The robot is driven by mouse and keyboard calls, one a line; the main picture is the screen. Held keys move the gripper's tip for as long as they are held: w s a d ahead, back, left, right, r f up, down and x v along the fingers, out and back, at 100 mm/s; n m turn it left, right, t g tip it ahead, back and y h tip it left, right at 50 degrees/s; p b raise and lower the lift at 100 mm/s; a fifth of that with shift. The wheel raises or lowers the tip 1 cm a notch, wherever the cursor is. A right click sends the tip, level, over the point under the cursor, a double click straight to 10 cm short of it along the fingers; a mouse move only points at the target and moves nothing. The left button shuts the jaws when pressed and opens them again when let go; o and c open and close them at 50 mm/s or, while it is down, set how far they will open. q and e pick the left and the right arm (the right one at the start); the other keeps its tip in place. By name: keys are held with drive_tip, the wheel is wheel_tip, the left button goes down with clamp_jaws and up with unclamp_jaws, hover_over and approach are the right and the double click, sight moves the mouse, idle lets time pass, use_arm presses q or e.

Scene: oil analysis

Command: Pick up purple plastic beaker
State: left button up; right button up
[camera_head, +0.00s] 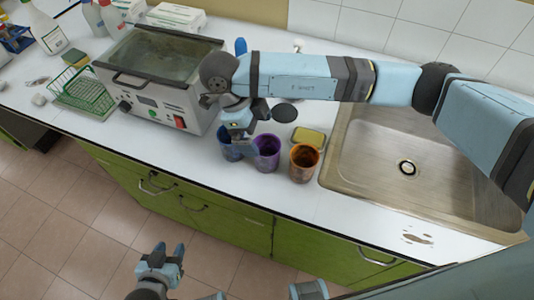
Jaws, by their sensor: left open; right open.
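The purple plastic beaker (267,154) stands upright on the white counter, between a blue beaker (228,148) on its left and an orange-brown beaker (303,165) on its right. My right gripper (243,146) reaches down at the left side of the purple beaker, close to its rim and over the blue beaker. It is open; whether a finger touches either beaker I cannot tell, and it partly hides the blue one. My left gripper (170,252) is open and empty, low in front of the green cabinets, away from the counter.
A metal bath device (170,100) stands left of the beakers. A yellow sponge in a dish (308,136) and a dark round disc (284,113) lie behind them. A steel sink (370,170) is to the right. A green wire rack (80,92) and bottles stand far left.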

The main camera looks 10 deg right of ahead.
sight(267, 147)
drive_tip(key=shift+p+x, duration=0.6)
drive_tip(key=shift+x, duration=2.55)
drive_tip(key=shift+c, duration=0.5)
drive_tip(key=c, duration=0.9)
